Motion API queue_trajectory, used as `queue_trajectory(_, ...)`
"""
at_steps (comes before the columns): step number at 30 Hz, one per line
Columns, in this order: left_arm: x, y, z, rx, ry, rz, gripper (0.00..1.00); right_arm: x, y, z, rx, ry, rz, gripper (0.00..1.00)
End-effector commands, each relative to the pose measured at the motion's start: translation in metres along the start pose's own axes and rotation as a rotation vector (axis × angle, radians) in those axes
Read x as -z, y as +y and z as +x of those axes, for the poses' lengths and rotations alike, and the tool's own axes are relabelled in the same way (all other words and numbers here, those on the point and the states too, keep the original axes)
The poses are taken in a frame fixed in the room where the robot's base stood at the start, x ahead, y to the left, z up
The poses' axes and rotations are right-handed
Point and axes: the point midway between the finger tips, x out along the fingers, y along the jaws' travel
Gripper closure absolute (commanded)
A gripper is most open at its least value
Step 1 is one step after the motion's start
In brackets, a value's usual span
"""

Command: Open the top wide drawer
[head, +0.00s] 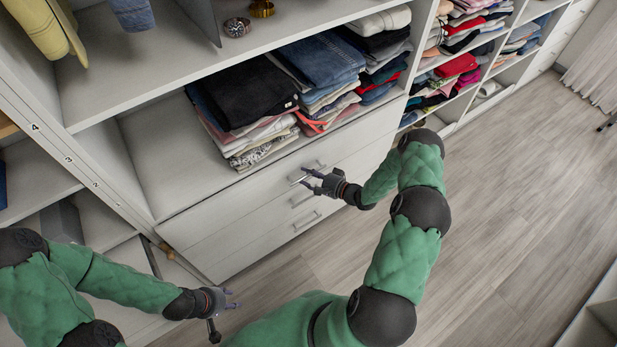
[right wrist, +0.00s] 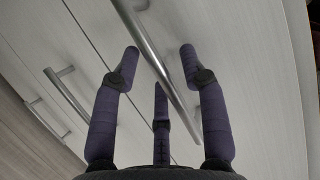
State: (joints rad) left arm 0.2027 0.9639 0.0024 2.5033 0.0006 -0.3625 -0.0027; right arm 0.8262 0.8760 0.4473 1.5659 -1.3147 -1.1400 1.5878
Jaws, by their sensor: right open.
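The top wide drawer (head: 240,197) is the uppermost of three pale drawer fronts under the folded clothes, and it looks closed, flush with the fronts below. Its metal bar handle (head: 318,164) is partly hidden by my right gripper (head: 308,179). In the right wrist view, the handle (right wrist: 150,50) runs diagonally between the spread fingers of my right gripper (right wrist: 160,60). That gripper is open, and I cannot tell whether a finger touches the bar. My left gripper (head: 231,298) is low at the left, away from the drawers, with its fingers apart and empty.
Two lower drawer handles (head: 303,199) (head: 307,222) sit below the top one. Folded jeans (head: 322,62) and dark clothes (head: 243,92) lie on the shelf above the drawers. The wooden floor (head: 500,190) to the right is clear.

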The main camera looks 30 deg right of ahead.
Motion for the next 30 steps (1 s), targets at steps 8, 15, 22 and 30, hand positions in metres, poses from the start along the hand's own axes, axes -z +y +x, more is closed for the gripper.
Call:
queue_trajectory(8, 0.0, 0.0, 0.0, 0.0, 0.0, 0.0, 0.6, 0.0, 0.0, 0.001, 0.0, 0.001, 0.0, 0.57)
queue_trajectory(15, 0.0, 0.0, 0.0, 0.0, 0.0, 0.0, 0.6, 0.0, 0.0, 0.001, 0.0, 0.0, 0.0, 1.0)
queue_trajectory(22, 0.0, 0.0, 0.0, 0.0, 0.0, 0.0, 0.6, -0.001, 0.0, -0.001, -0.001, 0.001, 0.001, 1.0)
queue_trajectory(30, 0.0, 0.002, -0.005, 0.0, 0.0, 0.0, 0.6, -0.008, 0.004, -0.018, -0.003, 0.002, 0.004, 1.0)
